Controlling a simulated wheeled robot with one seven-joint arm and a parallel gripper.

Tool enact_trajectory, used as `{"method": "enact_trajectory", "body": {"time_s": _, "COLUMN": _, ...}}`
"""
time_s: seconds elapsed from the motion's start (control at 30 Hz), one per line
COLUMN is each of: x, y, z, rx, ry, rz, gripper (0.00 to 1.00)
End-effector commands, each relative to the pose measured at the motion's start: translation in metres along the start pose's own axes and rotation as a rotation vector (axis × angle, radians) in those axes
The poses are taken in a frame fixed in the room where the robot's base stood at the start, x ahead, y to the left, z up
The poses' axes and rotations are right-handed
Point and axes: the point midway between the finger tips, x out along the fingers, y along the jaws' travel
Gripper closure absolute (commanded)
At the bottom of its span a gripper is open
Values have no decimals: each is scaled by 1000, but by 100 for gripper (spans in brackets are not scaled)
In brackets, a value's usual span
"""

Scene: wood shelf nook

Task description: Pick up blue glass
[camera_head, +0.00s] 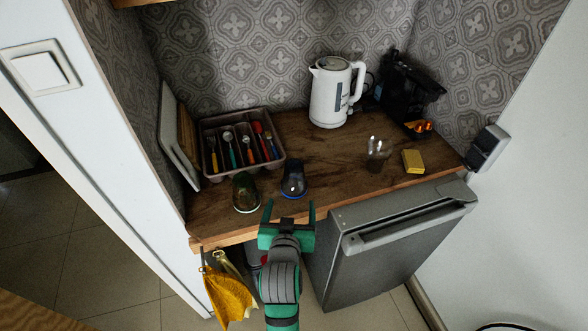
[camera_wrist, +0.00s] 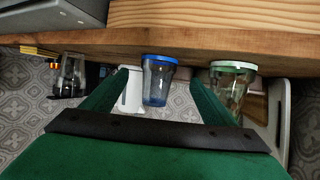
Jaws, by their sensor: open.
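The blue glass (camera_head: 294,181), dark and see-through with a blue band at its base, stands on the wooden counter near the front edge. In the wrist view, which shows the scene upside down, the blue glass (camera_wrist: 157,85) appears between my two green fingers. My gripper (camera_head: 290,206) is open and empty, just in front of the counter edge and of the glass. The gap between the fingers also shows in the wrist view (camera_wrist: 160,84). The fingers do not appear to touch the glass.
A green-banded glass (camera_head: 245,195) stands close left of the blue one. A cutlery tray (camera_head: 208,172) is behind. A clear glass (camera_head: 377,153), yellow sponge (camera_head: 413,161), white kettle (camera_head: 331,95) and black coffee machine (camera_head: 408,95) stand right.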

Motion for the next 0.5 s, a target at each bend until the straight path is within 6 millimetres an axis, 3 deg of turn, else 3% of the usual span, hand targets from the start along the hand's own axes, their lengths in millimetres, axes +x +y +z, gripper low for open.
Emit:
{"method": "enact_trajectory", "body": {"time_s": 0.23, "x": 12, "y": -1, "z": -18, "rx": 5, "ry": -7, "rz": 7, "gripper": 21}}
{"method": "enact_trajectory", "body": {"time_s": 0.5, "x": 51, "y": 0, "z": -17, "rx": 6, "ry": -8, "rz": 8, "gripper": 21}}
